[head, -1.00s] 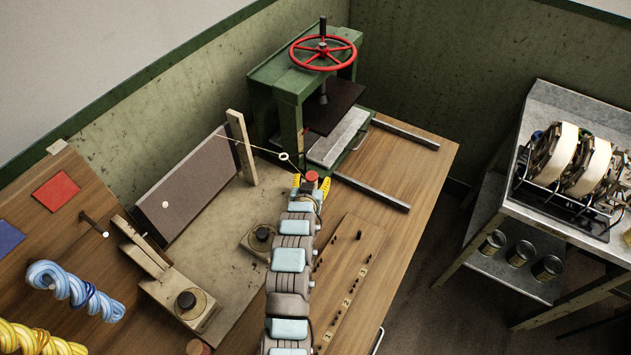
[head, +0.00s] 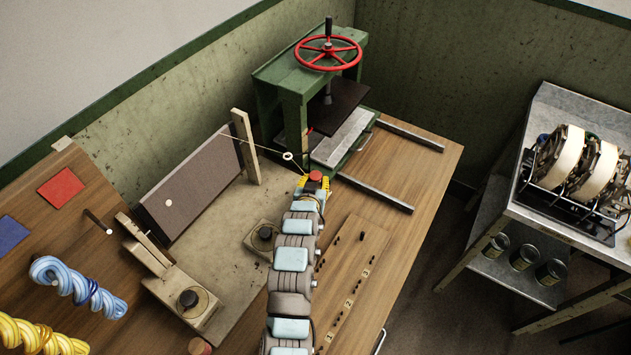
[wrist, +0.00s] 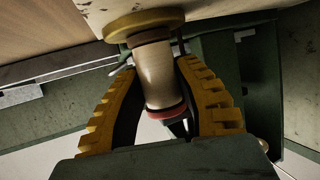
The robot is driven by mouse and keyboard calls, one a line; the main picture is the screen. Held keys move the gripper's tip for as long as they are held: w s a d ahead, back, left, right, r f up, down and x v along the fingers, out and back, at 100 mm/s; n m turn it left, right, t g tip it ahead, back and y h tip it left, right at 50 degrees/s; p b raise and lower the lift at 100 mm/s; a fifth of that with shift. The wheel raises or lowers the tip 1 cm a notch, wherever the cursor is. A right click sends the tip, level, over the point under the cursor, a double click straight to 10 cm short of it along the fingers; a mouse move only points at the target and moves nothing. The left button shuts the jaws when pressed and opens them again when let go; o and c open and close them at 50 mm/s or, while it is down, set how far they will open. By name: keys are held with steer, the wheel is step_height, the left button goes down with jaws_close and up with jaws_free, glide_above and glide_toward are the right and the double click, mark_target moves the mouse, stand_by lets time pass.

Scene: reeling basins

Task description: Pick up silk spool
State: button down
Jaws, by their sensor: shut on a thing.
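The silk spool (wrist: 158,82) is in the wrist view between the two yellow ribbed fingers of my gripper (wrist: 156,68). It has a pale cream barrel, a wooden flange at the picture's upper end and a red rim at the lower end. My gripper is shut on the barrel. In the head view the spool's red top (head: 316,175) shows at the end of my arm, with my gripper's yellow fingers (head: 321,182) close around it. The flange lies close to the beige board; I cannot tell whether they touch.
A green press (head: 285,85) with a red handwheel (head: 328,52) stands just behind. A wooden post (head: 246,147) with a wire and ring (head: 288,156) is to the left. Two metal rails (head: 375,193) lie to the right. Blue skeins (head: 78,285) are at the far left.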

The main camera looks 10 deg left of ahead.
mark_target(315, 176)
steer(key=shift+r, duration=0.5)
steer(key=r, duration=0.2)
steer(key=shift+s+r, duration=0.2)
steer(key=shift+r, duration=0.1)
steer(key=d+r+v, duration=0.1)
steer(key=v, duration=0.7)
steer(key=w+r+p+v, duration=0.1)
steer(key=r+v, duration=0.1)
steer(key=v, duration=0.6)
steer(key=shift+d, duration=0.4)
steer(key=shift+w, duration=0.1)
